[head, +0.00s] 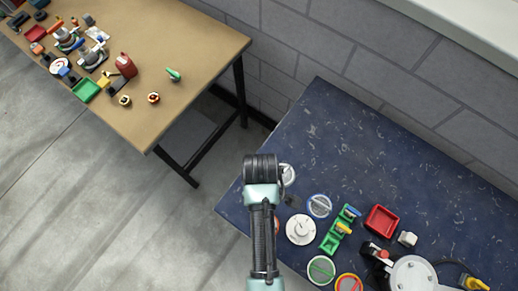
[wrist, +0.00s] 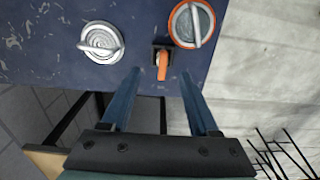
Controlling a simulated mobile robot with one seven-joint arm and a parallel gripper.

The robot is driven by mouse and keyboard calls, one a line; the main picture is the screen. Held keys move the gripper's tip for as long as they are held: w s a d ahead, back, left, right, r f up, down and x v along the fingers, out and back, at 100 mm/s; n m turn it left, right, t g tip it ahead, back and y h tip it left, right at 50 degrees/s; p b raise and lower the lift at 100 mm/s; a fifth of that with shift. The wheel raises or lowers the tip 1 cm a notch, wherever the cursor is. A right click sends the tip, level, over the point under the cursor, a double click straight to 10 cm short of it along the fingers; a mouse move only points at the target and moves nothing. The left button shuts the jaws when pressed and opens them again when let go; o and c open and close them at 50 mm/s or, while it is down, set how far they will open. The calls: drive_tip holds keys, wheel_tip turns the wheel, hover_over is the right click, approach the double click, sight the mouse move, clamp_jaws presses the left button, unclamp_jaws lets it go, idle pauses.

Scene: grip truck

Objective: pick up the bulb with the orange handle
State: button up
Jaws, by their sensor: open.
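A small item with an orange handle (wrist: 162,68) and a dark square base lies on the dark blue table (wrist: 50,50), near its edge, in the wrist view. It fits the task's bulb, though no bulb shape can be made out. My gripper (wrist: 159,74) is open, and its two blue fingers point toward the item, with the handle in the gap between the tips. I cannot tell how far above the table the tips are. In the head view, my arm hides the gripper, and I cannot make out the item there.
In the wrist view, a grey round piece with an orange rim (wrist: 208,20) lies just right of the item and a silver round piece (wrist: 100,42) lies left. In the head view, a red tray (head: 381,222) and green holder (head: 332,240) stand right of my arm. The table's far part is clear.

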drive_tip(key=shift+s+a+f+p, duration=0.1)
drive_tip(key=shift+f+p, duration=0.1)
drive_tip(key=shift+f, duration=1.1)
drive_tip(key=shift+s+f+p, duration=0.1)
drive_tip(key=shift+f+p, duration=0.1)
drive_tip(key=shift+f, duration=1.1)
clamp_jaws()
